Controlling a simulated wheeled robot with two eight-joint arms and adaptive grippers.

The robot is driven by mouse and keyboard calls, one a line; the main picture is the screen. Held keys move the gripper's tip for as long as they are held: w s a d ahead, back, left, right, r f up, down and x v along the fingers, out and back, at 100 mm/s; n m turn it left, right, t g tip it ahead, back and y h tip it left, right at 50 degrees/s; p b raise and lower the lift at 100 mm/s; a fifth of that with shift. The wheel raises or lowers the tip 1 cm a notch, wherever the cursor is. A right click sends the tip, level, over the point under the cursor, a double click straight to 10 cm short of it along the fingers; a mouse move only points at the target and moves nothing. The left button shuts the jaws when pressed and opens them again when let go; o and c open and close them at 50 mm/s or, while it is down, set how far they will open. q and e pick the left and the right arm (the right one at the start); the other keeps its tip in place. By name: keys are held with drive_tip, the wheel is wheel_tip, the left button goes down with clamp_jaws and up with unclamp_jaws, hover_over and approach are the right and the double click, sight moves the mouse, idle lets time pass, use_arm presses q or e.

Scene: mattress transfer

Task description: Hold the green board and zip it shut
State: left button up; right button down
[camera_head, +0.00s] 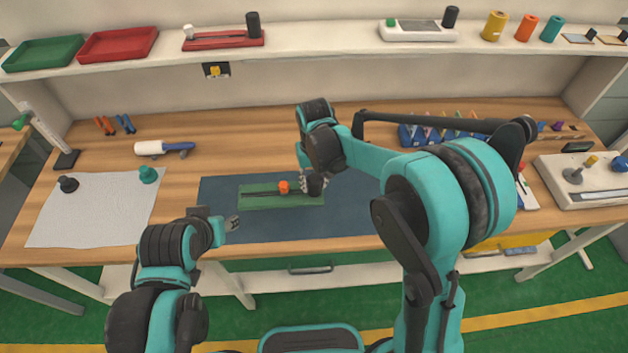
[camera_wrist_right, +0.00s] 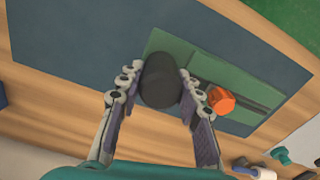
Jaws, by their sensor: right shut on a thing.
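The green board (camera_head: 254,203) lies on the dark blue mat, with a dark track along it; it also shows in the right wrist view (camera_wrist_right: 183,47). An orange piece (camera_head: 284,187) sits on the track; it is clear in the right wrist view (camera_wrist_right: 221,100). A black knob (camera_wrist_right: 160,80) stands at one end of the board. My right gripper (camera_wrist_right: 158,79) is shut on this knob, a finger on each side. My left gripper (camera_head: 232,223) is over the mat, left of and in front of the board, apart from it. Its finger opening is too small to judge.
The blue mat (camera_head: 213,192) lies mid-table. A white cloth (camera_head: 95,205) and a blue-and-white tool (camera_head: 165,148) are at left. A blue rack (camera_head: 410,137) and a pale device (camera_head: 580,190) are at right. A shelf (camera_head: 330,49) runs behind.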

drive_tip(key=shift+f+b, duration=3.5)
drive_tip(key=shift+f, duration=1.05)
